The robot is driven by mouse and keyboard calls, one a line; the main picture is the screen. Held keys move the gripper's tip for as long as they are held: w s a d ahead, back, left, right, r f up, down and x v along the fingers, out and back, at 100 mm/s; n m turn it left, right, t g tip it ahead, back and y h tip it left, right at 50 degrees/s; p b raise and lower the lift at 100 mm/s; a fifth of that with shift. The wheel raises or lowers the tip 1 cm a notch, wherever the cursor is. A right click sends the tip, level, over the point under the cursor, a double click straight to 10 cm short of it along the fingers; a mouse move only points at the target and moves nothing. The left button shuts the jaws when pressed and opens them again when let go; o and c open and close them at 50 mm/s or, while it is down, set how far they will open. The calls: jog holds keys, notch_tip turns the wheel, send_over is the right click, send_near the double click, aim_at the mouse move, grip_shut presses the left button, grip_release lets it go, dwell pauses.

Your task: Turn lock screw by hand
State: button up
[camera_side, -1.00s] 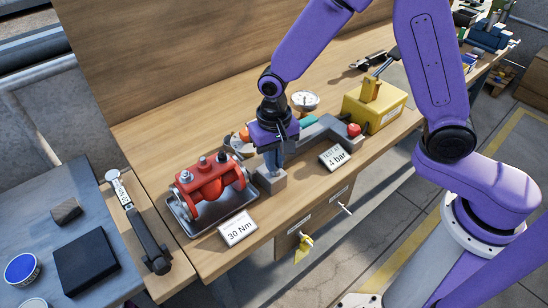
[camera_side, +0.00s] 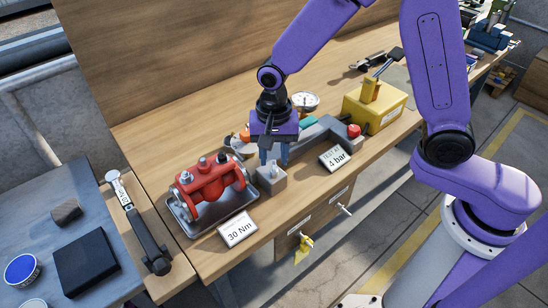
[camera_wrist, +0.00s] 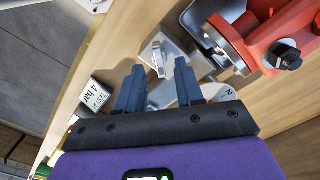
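The lock screw (camera_side: 274,170) is a small light metal piece standing on top of a grey block (camera_side: 271,183) near the bench's front edge. In the wrist view the lock screw (camera_wrist: 158,58) shows as a thin flat tab on the grey block (camera_wrist: 183,52), just beyond the fingertips. My gripper (camera_side: 274,161) is open and empty, with its blue-grey fingers above the block. In the wrist view my gripper (camera_wrist: 159,66) has its two fingers well apart, and the screw lies in line with the gap between them. I see no contact with the screw.
A red valve body (camera_side: 212,180) stands in a metal tray just left of the block. A "30 Nm" card (camera_side: 238,229) lies in front, and a "4 bar" card (camera_side: 337,158) is to the right. A yellow box (camera_side: 375,107) and a gauge (camera_side: 305,101) stand farther back.

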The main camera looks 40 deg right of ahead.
jog(key=shift+r, duration=2.1)
jog(key=shift+r, duration=0.1)
notch_tip(320, 180, up, 17)
jog(key=s+d+f+n, duration=0.6)
jog(key=s+d+n, duration=0.1)
jog(key=s+n, duration=0.3)
jog(key=s+d+f+n, duration=0.6)
jog(key=s+n, duration=0.4)
jog(key=s, duration=0.3)
jog(key=shift+d, duration=0.85)
